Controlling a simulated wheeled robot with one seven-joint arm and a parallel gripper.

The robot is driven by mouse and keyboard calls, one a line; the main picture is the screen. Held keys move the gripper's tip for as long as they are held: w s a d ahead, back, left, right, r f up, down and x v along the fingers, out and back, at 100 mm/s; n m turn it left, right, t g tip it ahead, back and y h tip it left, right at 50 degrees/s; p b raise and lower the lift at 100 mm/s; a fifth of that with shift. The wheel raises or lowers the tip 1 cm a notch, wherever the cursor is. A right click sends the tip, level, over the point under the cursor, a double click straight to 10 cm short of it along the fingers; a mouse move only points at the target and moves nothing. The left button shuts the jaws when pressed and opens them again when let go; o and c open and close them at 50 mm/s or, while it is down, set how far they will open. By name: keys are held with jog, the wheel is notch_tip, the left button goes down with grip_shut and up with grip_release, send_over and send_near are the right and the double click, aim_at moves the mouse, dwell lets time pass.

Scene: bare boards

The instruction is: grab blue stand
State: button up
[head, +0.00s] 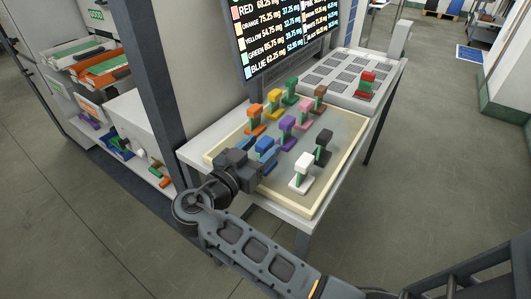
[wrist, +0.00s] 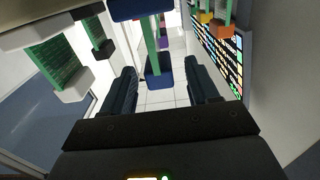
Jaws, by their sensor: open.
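The blue stand (head: 266,145) is in the tray in the head view, just beyond my gripper (head: 243,163), and its lower part is partly covered. In the wrist view, the blue stand (wrist: 159,68) has two blue end blocks joined by a green post. One block shows between the open fingers of my gripper (wrist: 161,88), with no visible contact. A lighter blue piece (head: 243,143) shows just left of it in the head view, partly behind my gripper.
The shallow tray (head: 321,208) holds several coloured stands. A white stand (head: 302,173) and a black stand (head: 323,147) are to the right, a purple stand (head: 287,125) behind.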

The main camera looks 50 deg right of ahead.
aim_at(269, 137)
jog(key=d+p, duration=0.1)
jog(key=d, duration=0.3)
jog(key=shift+f, duration=0.15)
jog(key=shift+c, duration=0.2)
jog(key=c, duration=1)
